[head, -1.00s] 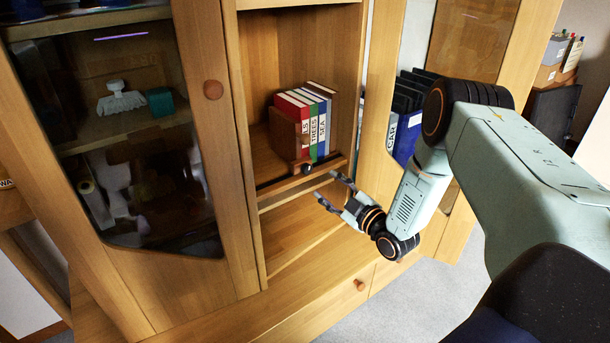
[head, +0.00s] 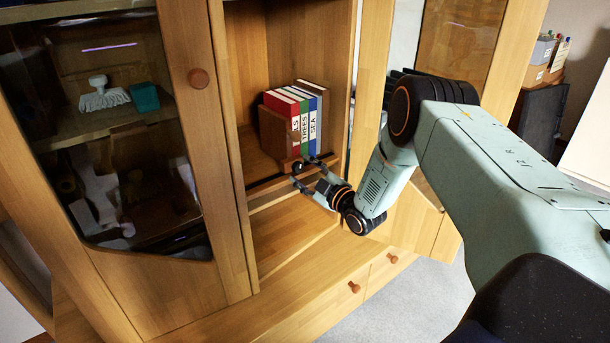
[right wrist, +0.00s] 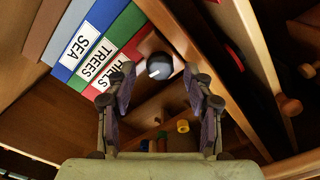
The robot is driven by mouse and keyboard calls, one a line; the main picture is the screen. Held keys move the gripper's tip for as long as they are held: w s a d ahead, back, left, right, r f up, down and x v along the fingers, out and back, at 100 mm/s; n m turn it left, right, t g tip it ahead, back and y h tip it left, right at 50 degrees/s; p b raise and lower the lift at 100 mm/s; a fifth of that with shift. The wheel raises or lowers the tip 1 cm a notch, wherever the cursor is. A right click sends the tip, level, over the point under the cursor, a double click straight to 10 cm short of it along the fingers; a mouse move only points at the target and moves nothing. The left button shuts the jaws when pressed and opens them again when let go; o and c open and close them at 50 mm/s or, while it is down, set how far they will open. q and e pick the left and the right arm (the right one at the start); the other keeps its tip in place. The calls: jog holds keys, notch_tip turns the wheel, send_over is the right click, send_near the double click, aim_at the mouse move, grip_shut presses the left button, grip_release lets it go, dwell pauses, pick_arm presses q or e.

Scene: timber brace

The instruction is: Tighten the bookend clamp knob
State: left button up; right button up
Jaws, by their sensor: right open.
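The dark round clamp knob (head: 297,167) sits at the shelf's front edge, below the brown wooden bookend (head: 271,135). In the right wrist view the knob (right wrist: 159,66) is dark with a pale mark and lies ahead of the fingertips, between their lines. My right gripper (head: 309,172) is open and empty, right at the knob in the head view; in the right wrist view its fingers (right wrist: 158,88) stand wide apart. I cannot tell whether they touch it. Red, green, blue and grey books (head: 308,118) stand beside the bookend. My left gripper is out of view.
The shelf (head: 265,184) is in an open wooden cabinet bay, with an empty compartment (head: 287,239) below. A closed glass door (head: 110,140) is at the left, an open door (head: 375,60) at the right. A small yellow thing (right wrist: 183,126) shows in the right wrist view.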

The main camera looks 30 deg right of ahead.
jog(key=shift+c, duration=0.3)
grip_shut()
dwell(0.4)
jog(key=m, duration=0.7)
jog(key=shift+m+p, duration=0.3)
jog(key=shift+m, duration=0.1)
jog(key=m, duration=0.4)
jog(key=shift+d+f, duration=0.1)
jog(key=shift+m+b, duration=0.45)
jog(key=shift+m, duration=1.65)
